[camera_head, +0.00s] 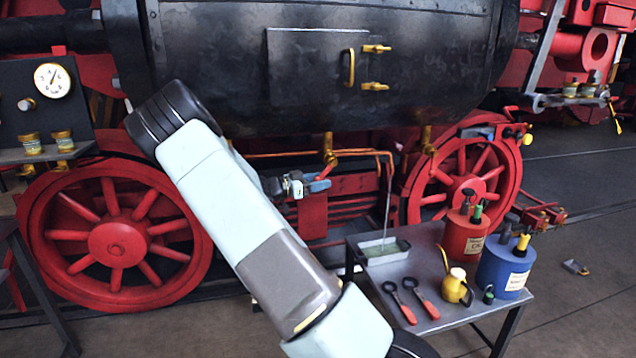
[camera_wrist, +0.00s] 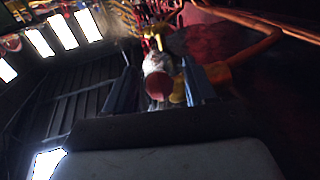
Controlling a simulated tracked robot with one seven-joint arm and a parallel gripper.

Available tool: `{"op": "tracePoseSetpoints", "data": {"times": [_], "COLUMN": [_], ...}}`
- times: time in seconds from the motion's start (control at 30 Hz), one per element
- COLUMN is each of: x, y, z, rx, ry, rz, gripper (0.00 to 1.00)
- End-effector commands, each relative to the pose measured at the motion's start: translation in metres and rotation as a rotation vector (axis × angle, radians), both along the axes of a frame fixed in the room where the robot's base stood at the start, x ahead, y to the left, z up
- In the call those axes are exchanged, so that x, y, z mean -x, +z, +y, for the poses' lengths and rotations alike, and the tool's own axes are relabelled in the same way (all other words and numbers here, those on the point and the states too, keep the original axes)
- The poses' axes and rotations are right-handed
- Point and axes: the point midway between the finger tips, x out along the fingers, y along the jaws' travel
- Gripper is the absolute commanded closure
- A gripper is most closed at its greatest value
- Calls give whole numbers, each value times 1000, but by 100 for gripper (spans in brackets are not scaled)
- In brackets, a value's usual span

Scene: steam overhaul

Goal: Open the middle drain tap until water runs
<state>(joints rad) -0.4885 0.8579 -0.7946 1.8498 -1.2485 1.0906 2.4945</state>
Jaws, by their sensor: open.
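The middle drain tap (camera_head: 329,153) is a brass fitting under the black boiler, with a red lever (camera_head: 325,171) slanting below it. A copper pipe (camera_head: 365,153) leads right from it and bends down. A thin pale stream of water (camera_head: 387,208) falls from the pipe's end into a shallow white tray (camera_head: 384,251) on the bench. My gripper (camera_head: 306,182) is open, just below and left of the lever. In the wrist view, a round red lever end (camera_wrist: 159,86) shows between the blue fingers of my gripper (camera_wrist: 160,88); contact cannot be told.
A grey bench (camera_head: 408,318) at the right holds red-handled tools (camera_head: 426,304), a yellow oil can (camera_head: 456,287), a red tin (camera_head: 464,238) and a blue tin (camera_head: 503,268). Red spoked wheels (camera_head: 117,243) stand on both sides. Another brass tap (camera_head: 427,138) hangs to the right.

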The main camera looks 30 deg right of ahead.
Motion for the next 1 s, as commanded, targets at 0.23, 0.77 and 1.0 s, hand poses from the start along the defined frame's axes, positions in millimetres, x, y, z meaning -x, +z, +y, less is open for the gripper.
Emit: {"op": "tracePoseSetpoints", "data": {"times": [0.23, 0.77, 1.0], "x": [0, -1, -2], "y": [0, 0, 0], "z": [0, 0, 2], "rx": [0, 0, 3], "ry": [0, 1, 4], "rz": [0, 0, 0], "gripper": [63, 100, 100]}}
